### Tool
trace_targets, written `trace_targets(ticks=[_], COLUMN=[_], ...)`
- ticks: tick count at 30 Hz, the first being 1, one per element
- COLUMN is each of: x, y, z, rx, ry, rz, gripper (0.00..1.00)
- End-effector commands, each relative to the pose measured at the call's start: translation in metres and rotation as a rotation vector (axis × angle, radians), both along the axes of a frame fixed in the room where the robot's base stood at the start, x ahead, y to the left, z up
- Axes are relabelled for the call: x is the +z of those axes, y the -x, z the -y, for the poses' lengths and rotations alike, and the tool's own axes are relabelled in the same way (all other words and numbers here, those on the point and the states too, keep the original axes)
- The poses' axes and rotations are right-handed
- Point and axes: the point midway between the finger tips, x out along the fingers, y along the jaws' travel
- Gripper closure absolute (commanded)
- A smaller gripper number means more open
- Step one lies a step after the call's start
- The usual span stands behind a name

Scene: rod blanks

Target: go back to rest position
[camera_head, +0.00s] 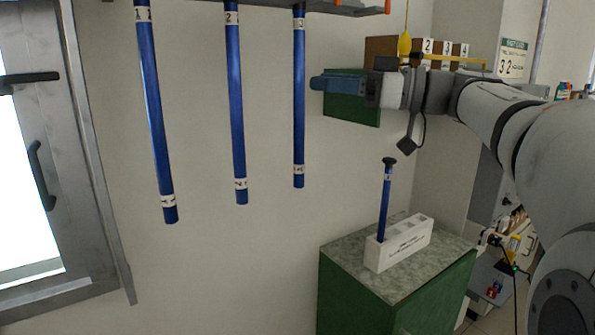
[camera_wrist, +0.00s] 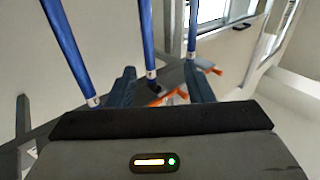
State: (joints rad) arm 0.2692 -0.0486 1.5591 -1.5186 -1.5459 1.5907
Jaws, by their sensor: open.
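My gripper (camera_head: 318,83) is at upper centre in the head view, pointing left, with its blue fingertips to the right of the hanging rods and apart from them. In the wrist view my gripper (camera_wrist: 161,86) shows two dark blue fingers spread apart with nothing held. Three long blue rods hang from an overhead rack: the left rod (camera_head: 156,110), the middle rod (camera_head: 235,100) and the right rod (camera_head: 299,95). A shorter blue rod (camera_head: 385,205) with a black cap stands nearly upright in a white slotted block (camera_head: 398,246).
The block sits on a green cabinet (camera_head: 345,250) with a speckled top, below my arm. A dark green panel (camera_head: 352,108) and a brown numbered box (camera_head: 385,46) are behind my gripper. A grey-framed window (camera_head: 85,140) is at left. The space below the hanging rods is clear.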

Motion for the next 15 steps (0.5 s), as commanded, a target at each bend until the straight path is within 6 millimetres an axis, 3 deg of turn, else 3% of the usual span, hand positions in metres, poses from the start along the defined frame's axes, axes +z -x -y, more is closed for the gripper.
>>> trace_targets(ticks=[10, 15], x=[0.013, 0.012], y=[-0.03, -0.048], z=[0.012, 0.031], rx=[-0.278, -0.506], ry=[-0.129, -0.187], rz=[0.121, 0.163], gripper=[0.53, 0.53])
